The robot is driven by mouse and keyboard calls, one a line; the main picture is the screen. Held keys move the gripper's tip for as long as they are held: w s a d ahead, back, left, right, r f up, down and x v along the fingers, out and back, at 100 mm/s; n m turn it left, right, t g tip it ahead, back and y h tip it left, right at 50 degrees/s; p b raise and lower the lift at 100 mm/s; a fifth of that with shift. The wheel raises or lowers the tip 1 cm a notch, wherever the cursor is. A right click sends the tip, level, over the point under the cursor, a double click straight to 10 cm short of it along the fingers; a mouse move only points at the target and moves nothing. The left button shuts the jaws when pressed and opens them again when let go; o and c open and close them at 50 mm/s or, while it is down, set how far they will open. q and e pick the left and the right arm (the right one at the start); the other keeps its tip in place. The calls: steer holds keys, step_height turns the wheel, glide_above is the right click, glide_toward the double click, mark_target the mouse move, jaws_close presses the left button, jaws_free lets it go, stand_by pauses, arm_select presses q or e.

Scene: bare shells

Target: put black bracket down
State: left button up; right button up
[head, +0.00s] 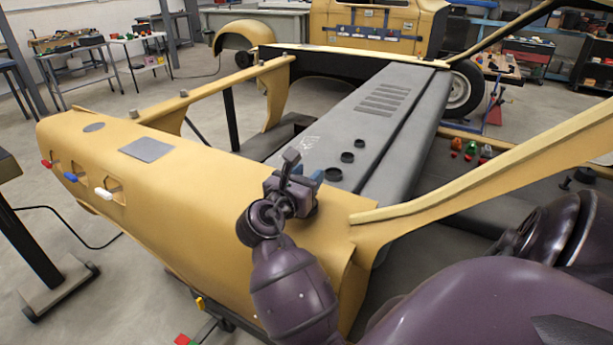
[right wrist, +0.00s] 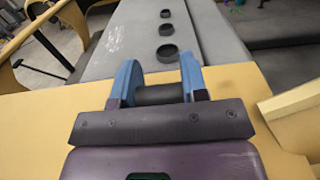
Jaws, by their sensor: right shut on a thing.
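My right gripper (head: 300,184) is over the near yellow body panel (head: 210,180), close to the edge of the grey panel. In the right wrist view, the blue fingers of the right gripper (right wrist: 160,76) are closed on a dark, rounded piece, the black bracket (right wrist: 158,95). Only its middle shows between the fingers, and its ends are hidden. In the head view the gripper itself hides most of it. I cannot tell whether the bracket touches the surface below. My left gripper is not in view.
The long grey panel (head: 400,120) beyond has three black rings (head: 347,157) and slots. A yellow pillar (head: 500,175) rises at right. Small coloured pieces (head: 471,148) lie beyond it. A yellow rail (head: 215,90) runs at left. The yellow panel's left part is mostly clear.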

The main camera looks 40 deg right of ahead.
steer(key=shift+f, duration=0.25)
steer(key=o, duration=1.1)
steer(key=shift+f, duration=0.1)
